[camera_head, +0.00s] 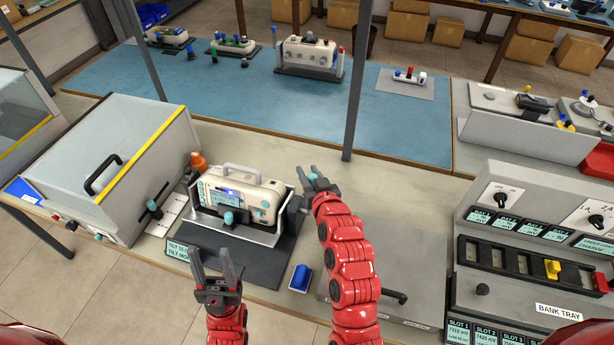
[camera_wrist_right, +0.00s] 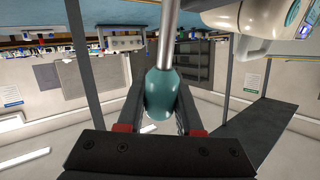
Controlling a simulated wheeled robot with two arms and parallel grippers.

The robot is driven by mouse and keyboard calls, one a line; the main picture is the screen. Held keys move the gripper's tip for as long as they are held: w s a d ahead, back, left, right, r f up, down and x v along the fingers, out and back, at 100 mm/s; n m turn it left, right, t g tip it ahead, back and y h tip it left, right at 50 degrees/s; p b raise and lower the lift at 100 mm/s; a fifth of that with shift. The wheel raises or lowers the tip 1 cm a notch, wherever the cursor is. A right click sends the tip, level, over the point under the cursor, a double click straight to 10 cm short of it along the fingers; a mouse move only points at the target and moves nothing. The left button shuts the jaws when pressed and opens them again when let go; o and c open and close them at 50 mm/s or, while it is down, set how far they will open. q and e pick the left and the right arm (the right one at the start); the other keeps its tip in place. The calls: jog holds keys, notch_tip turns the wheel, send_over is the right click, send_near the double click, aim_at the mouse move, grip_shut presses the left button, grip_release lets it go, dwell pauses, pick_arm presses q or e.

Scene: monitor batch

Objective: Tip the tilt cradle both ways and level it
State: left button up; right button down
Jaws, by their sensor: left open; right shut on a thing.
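The tilt cradle (camera_head: 250,236) stands on a dark base plate on the bench and carries a cream monitor (camera_head: 240,195) with a grey handle. A teal knob (camera_head: 228,218) is at its front. I cannot tell whether the cradle is exactly level. My right gripper (camera_head: 308,179) is at the cradle's right side. In the right wrist view it is shut on a teal grip (camera_wrist_right: 160,92) at the end of a metal rod (camera_wrist_right: 168,35). The head view does not show this grip clearly. My left gripper (camera_head: 212,258) is open and empty in front of the cradle.
A clear-lidded box (camera_head: 110,150) stands to the left, and an orange bottle (camera_head: 198,161) behind the cradle. A blue object (camera_head: 300,278) lies front right of the cradle. A slotted bank panel (camera_head: 520,255) stands at the right. A grey post (camera_head: 355,90) rises behind.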

jog(key=shift+w+d+f+m+g+b, duration=0.25)
jog(key=shift+w+f+g, duration=0.1)
jog(key=shift+w+g, duration=0.2)
jog(key=shift+w+d+f+m+g+b, duration=0.1)
jog(key=shift+w+f+m+g+b, duration=0.15)
jog(key=shift+w+f+g, duration=0.25)
jog(key=shift+s+r, duration=0.1)
jog(key=c, duration=0.6)
grip_release()
jog(key=shift+p+v, duration=6.3)
jog(key=shift+v, duration=2.35)
